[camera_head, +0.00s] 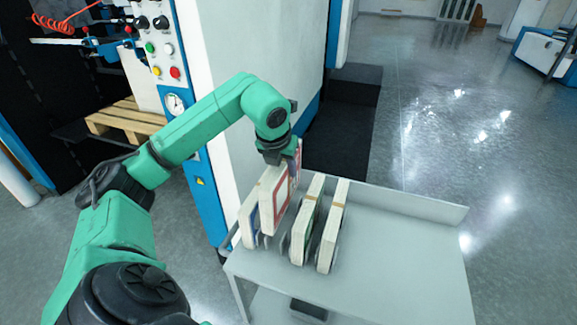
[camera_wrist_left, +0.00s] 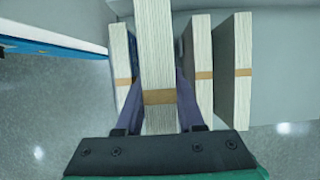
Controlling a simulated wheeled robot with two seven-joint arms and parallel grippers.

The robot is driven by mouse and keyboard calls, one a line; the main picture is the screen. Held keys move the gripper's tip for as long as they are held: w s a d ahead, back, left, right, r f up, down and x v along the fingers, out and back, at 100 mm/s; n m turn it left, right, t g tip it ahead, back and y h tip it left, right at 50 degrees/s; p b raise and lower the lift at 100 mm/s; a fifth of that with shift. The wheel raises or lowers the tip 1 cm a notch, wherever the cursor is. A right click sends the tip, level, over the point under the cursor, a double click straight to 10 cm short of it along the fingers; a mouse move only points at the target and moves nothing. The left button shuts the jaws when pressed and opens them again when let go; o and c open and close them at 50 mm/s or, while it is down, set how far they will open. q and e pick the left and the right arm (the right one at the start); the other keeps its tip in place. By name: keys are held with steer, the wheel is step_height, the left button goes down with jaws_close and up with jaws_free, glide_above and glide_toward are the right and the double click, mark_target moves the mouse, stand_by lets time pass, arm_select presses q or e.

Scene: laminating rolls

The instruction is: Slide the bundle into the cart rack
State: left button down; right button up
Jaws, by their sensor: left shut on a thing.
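My left gripper (camera_head: 281,158) is shut on a bundle (camera_head: 273,200), a pale block of sheets with a red-bordered cover. In the left wrist view the held bundle (camera_wrist_left: 157,60) has a brown paper band and sits between the fingers of the gripper (camera_wrist_left: 163,128). The bundle stands upright among other bundles in the rack on the grey cart (camera_head: 400,235). One blue-edged bundle (camera_head: 249,222) is close on its left, and two banded bundles (camera_head: 306,222) (camera_head: 333,225) stand on its right. Whether its lower edge touches the cart is hidden. My right gripper is not in view.
The cart's right part is bare. A tall white and blue machine (camera_head: 265,60) with a button panel (camera_head: 160,50) stands behind and left of the cart. A wooden pallet (camera_head: 125,120) lies at the left. Open shiny floor (camera_head: 440,120) extends to the right.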

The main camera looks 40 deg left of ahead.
mark_target(277, 171)
arm_select(q)
steer(key=b+x, duration=0.1)
steer(key=x, duration=0.1)
steer(key=b+x, duration=0.1)
steer(key=shift+s+d+f, duration=0.1)
steer(key=shift+d+f, duration=0.1)
steer(key=shift+f, duration=0.25)
steer(key=shift+s+f+b, duration=0.15)
steer(key=shift+f+b, duration=0.45)
steer(key=shift+b, duration=0.3)
step_height(277, 171, down, 6)
steer(key=b, duration=0.5)
steer(key=shift+r, duration=0.1)
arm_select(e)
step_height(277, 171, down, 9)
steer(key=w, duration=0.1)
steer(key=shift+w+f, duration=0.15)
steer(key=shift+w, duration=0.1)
arm_select(q)
steer(key=shift+c, duration=2.2)
jaws_free()
steer(key=p+v, duration=0.2)
steer(key=v, duration=1.2)
steer(key=shift+d+r, duration=0.1)
steer(key=shift+r, duration=0.2)
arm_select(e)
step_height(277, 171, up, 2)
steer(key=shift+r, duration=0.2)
